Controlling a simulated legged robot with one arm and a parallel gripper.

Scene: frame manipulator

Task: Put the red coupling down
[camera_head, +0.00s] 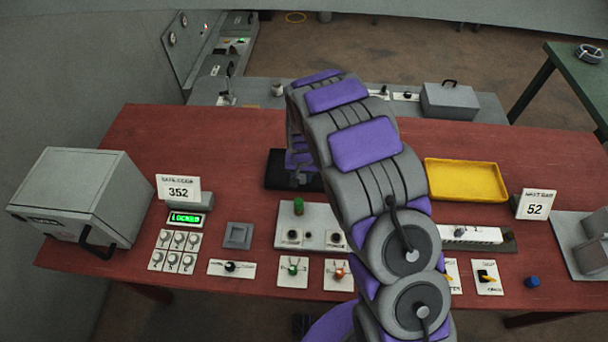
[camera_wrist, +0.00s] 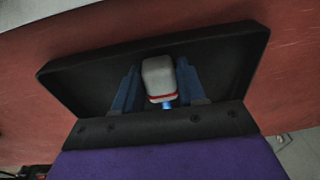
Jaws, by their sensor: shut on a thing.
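My gripper (camera_wrist: 160,88) points down at a black tray (camera_wrist: 88,78), its two blue fingers on either side of a pale grey piece with a red band (camera_wrist: 158,76). The fingers are shut on this piece, which I take to be the red coupling; mostly its pale part shows. A small blue glint shows below it. In the head view the black tray (camera_head: 279,171) lies on the red table behind my arm, which hides the held piece and part of the tray. I cannot tell whether the piece touches the tray.
A yellow tray (camera_head: 466,180) lies to the right of my arm. A white plate with a green cylinder (camera_head: 298,206) stands in front of the black tray. A grey safe (camera_head: 85,200) stands at the left. The red table (camera_head: 220,135) is clear left of the black tray.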

